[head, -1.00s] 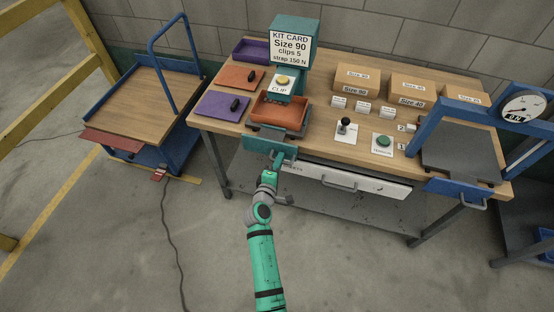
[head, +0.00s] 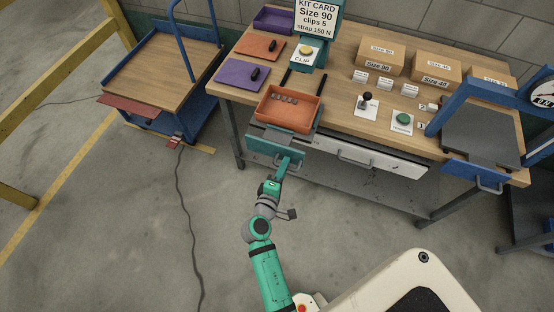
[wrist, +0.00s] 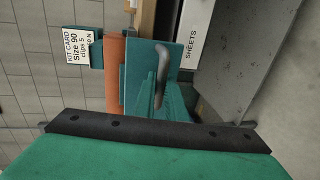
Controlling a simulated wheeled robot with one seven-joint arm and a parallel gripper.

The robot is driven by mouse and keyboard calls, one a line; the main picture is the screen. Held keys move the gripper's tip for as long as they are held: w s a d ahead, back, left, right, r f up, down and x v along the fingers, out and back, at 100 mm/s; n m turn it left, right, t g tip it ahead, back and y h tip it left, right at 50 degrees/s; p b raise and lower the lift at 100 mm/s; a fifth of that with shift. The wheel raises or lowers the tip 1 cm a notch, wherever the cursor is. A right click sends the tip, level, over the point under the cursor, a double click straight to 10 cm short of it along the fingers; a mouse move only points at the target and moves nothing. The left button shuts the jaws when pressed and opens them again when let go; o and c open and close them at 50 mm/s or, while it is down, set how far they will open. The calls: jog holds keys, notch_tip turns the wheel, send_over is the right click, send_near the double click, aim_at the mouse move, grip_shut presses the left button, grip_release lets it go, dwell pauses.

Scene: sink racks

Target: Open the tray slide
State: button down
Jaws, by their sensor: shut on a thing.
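The tray slide's teal front plate (head: 262,146) stands out past the front edge of the bench. An orange tray (head: 300,117) rides on it, with several small dark clips lying near its back. Two dark rails show behind the tray, reaching back over the bench. My gripper (head: 288,164) is shut on the slide's handle at the front plate. In the wrist view, the grey handle (wrist: 161,72) stands off the teal plate between my fingers, and the tray shows as an orange strip (wrist: 114,75).
A teal clip press (head: 308,55) with a kit card stands behind the slide. A white sheets drawer (head: 380,160) is right of it under the bench top. A blue cart (head: 165,75) stands at left. The floor before the bench is clear apart from a cable (head: 185,215).

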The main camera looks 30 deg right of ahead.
jog(key=shift+s, duration=0.2)
jog(key=c, duration=2.1)
grip_release()
jog(key=shift+a, duration=0.2)
jog(key=v, duration=1)
jog(key=shift+s+a, duration=0.2)
jog(key=shift+s, duration=0.05)
